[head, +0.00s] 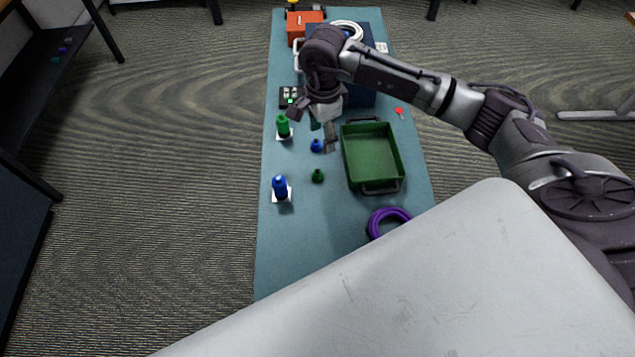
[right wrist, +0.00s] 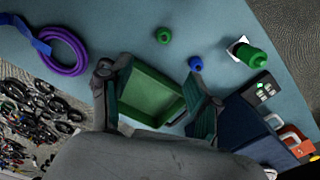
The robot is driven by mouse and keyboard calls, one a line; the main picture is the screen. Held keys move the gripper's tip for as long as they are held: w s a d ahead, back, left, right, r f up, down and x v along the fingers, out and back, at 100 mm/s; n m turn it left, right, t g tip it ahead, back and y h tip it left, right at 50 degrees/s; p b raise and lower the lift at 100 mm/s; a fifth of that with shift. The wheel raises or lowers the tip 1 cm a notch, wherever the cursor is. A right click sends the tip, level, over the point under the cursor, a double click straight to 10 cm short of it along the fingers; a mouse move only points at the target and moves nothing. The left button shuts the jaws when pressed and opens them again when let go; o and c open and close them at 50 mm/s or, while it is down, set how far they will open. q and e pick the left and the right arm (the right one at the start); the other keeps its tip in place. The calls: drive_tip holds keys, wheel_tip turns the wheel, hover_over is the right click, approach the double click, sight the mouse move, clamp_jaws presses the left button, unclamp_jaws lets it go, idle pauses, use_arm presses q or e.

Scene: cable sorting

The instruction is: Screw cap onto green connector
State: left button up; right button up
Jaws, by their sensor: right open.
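The green connector (head: 283,125) stands upright on a white base at the left side of the table; it also shows in the right wrist view (right wrist: 251,56). A small dark green cap (head: 318,176) lies on the table nearer to me, and shows in the right wrist view (right wrist: 164,35). A small blue cap (head: 316,145) lies between them, and a blue connector (head: 280,187) stands on a white base at the near left. My right gripper (head: 313,135) is open and empty above the table, close to the blue cap in the picture. My left gripper is not in view.
A green tray (head: 401,153) stands to the right of the caps. A purple cable coil (head: 372,222) lies at the near right. A dark blue box (head: 367,95), an orange box (head: 291,30) and a small device (head: 284,99) stand farther back. The near left table is clear.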

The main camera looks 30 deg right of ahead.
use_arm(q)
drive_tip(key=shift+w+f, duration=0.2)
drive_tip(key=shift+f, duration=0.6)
use_arm(e)
drive_tip(key=shift+a+f, duration=0.1)
drive_tip(key=shift+f, duration=0.65)
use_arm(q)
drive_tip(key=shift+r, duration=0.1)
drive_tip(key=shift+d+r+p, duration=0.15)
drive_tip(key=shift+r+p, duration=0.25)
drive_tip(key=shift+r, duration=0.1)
use_arm(e)
hover_over(321, 173)
wheel_tip(321, 173, down, 9)
drive_tip(key=shift+r, duration=0.2)
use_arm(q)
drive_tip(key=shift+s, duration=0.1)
